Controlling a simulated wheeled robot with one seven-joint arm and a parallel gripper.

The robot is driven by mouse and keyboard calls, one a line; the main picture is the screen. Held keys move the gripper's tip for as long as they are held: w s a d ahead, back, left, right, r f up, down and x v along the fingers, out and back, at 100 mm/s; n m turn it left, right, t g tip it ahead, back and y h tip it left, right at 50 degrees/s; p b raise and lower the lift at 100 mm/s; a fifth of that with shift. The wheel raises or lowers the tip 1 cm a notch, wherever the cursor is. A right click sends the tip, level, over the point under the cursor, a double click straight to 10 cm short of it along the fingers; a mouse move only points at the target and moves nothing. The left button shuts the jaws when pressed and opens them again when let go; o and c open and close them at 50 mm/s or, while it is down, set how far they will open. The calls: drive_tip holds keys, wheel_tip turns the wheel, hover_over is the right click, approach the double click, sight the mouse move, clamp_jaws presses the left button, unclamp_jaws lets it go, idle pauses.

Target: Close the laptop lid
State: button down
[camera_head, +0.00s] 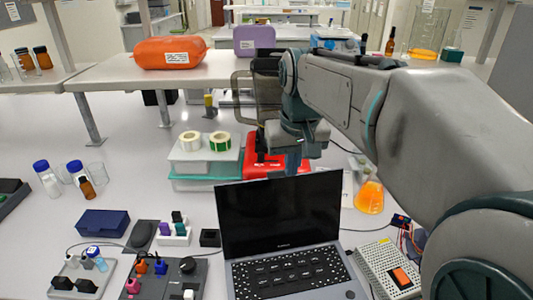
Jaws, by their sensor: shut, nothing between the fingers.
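The laptop (280,238) stands open on the bench at the lower middle of the head view. Its dark screen (280,213) is upright and faces me, and its keyboard (288,271) lies flat in front of it. My gripper (291,168) is shut and empty, pointing down behind the top edge of the lid. The fingertips are partly hidden by the lid, and I cannot tell whether they touch it.
A red item (262,155) and stacked boxes with tape rolls (205,148) stand behind the laptop. An orange flask (369,194) and a metal box with an orange switch (390,270) are to the right. Small devices and a blue box (103,223) crowd the left.

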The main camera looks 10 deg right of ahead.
drive_tip(key=w+r+g+b, duration=0.1)
drive_tip(key=w+r+b, duration=0.1)
drive_tip(key=w, duration=1.1)
wheel_tip(320, 180, down, 9)
drive_tip(key=s, duration=0.2)
drive_tip(key=shift+s+p, duration=0.4)
drive_tip(key=shift+r, duration=0.1)
